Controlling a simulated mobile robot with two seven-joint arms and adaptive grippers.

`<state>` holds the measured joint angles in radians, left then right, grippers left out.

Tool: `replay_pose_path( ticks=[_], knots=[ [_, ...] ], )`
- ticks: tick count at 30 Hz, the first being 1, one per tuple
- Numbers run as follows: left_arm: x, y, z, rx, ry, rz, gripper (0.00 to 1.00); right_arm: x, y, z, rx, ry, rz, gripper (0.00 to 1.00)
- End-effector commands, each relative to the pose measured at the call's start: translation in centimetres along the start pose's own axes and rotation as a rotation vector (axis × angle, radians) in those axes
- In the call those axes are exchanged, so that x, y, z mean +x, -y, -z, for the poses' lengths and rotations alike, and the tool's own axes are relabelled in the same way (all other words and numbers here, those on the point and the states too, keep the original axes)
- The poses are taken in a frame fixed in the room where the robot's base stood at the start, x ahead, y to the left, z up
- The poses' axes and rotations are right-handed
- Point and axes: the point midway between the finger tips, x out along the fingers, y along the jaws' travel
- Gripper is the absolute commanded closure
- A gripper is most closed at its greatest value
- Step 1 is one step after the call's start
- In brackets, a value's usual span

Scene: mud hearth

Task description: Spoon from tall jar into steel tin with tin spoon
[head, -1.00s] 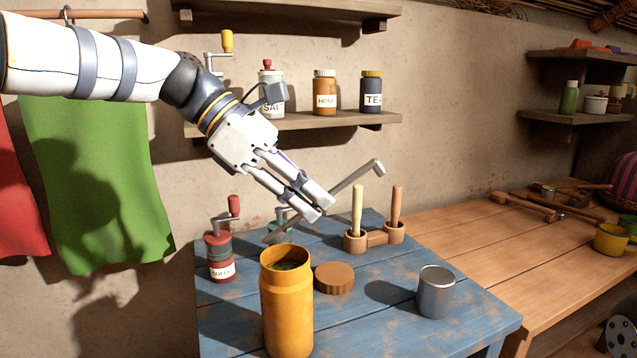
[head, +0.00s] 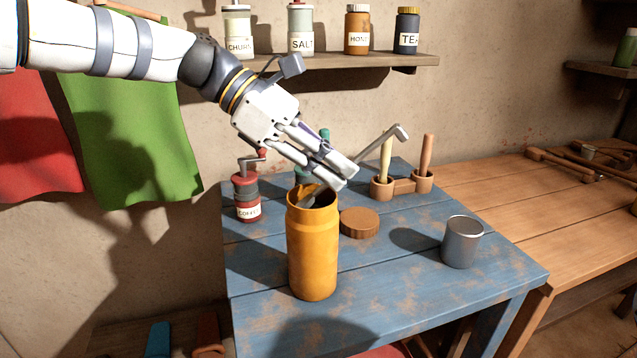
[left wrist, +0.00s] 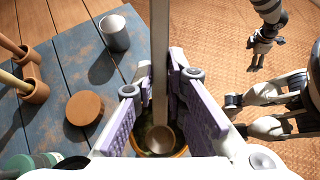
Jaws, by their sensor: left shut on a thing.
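The tall jar (head: 312,255), yellow-orange and open, stands upright on the blue table. My left gripper (head: 345,180) is shut on the tin spoon (head: 378,146), above and just right of the jar's mouth. The spoon slants, its handle end up to the right and its bowl end down at the jar mouth. In the left wrist view the spoon's bowl (left wrist: 161,139) shows within the jar's rim (left wrist: 181,152); its depth and any load are unclear. The steel tin (head: 461,243) stands upright to the right, its inside not visible. My right gripper seems partly visible at the right of the wrist view.
A round brown lid (head: 360,222) lies between jar and tin. A wooden double holder (head: 402,186) with two upright handles stands behind it. A red coffee grinder (head: 247,195) stands behind left of the jar. The table's front right is clear; a shelf (head: 345,61) hangs behind.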

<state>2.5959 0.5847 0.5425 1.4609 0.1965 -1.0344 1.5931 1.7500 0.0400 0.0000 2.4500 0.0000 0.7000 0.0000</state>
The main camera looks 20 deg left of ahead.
Motion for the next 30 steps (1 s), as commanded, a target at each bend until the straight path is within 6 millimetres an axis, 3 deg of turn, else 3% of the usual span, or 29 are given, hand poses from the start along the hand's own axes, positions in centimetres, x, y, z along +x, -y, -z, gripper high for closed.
replay_pose_path(
  ticks=[21,30],
  knots=[
    [1.5,0.0,2.1,-0.001,0.0,0.0,1.0,-0.1,0.0,0.1,0.0,-0.002,0.0,0.09],
    [1.5,0.0,2.1,-0.001,-0.001,0.0,1.0,-0.1,0.0,0.0,0.0,-0.002,0.0,0.09]
  ],
)
